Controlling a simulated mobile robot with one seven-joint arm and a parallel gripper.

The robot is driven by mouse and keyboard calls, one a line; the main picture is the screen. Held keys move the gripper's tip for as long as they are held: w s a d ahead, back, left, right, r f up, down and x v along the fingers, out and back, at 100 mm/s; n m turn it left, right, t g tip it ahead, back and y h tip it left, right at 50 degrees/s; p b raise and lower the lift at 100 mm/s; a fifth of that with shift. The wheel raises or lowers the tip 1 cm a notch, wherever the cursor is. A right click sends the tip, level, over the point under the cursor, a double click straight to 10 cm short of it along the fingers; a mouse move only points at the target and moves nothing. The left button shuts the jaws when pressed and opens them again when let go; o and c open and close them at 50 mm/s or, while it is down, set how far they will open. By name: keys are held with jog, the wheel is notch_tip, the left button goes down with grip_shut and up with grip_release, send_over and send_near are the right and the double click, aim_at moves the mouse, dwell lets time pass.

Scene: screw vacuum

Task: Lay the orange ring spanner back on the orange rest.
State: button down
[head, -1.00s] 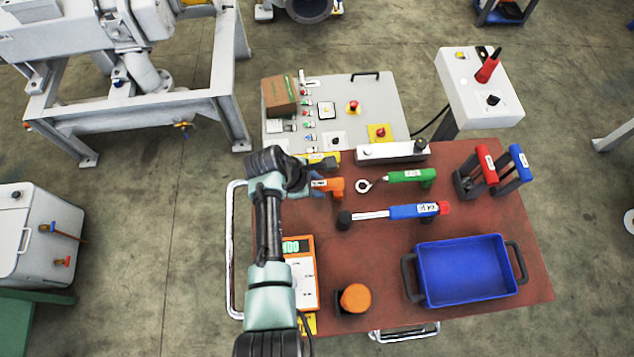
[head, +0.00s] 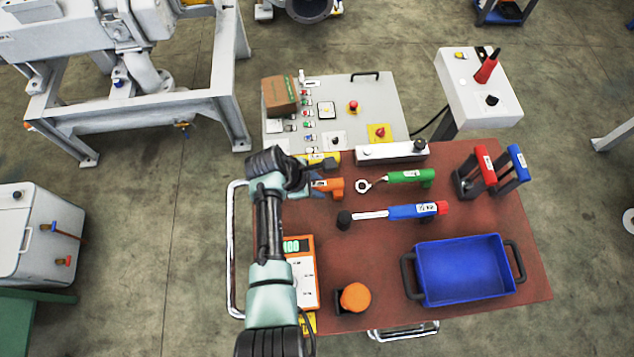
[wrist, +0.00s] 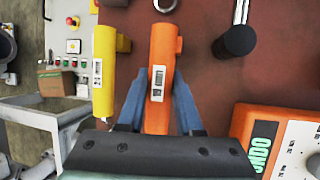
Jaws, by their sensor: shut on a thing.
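The orange ring spanner (head: 322,184) is at the table's upper left, with its handle pointing right in the head view. In the wrist view, its orange handle (wrist: 161,60) runs up the picture between the blue fingers of my gripper (wrist: 158,88). My gripper (head: 316,186) is shut on the handle. Its ring end is hidden under my gripper. The orange rest (head: 338,185) shows at the handle's far end, and a bit of it sticks out beside the handle in the wrist view (wrist: 179,45). I cannot tell whether the handle touches the rest.
A yellow spanner (wrist: 104,70) lies close beside it. A green spanner (head: 405,176) lies to the right, and a blue torque tool (head: 405,212) in front. An orange meter (head: 303,275), an orange-topped cylinder (head: 355,297) and a blue crate (head: 418,275) stand nearer.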

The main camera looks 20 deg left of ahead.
jog(key=shift+f+b, duration=0.5)
jog(key=shift+f, duration=0.25)
dwell(0.8)
grip_release()
dwell(0.5)
jog(key=shift+r, duration=0.15)
dwell(0.4)
jog(key=shift+r+p, duration=0.85)
jog(key=shift+p, duration=0.25)
jog(key=shift+r+p, duration=3.5)
jog(key=shift+p, duration=0.05)
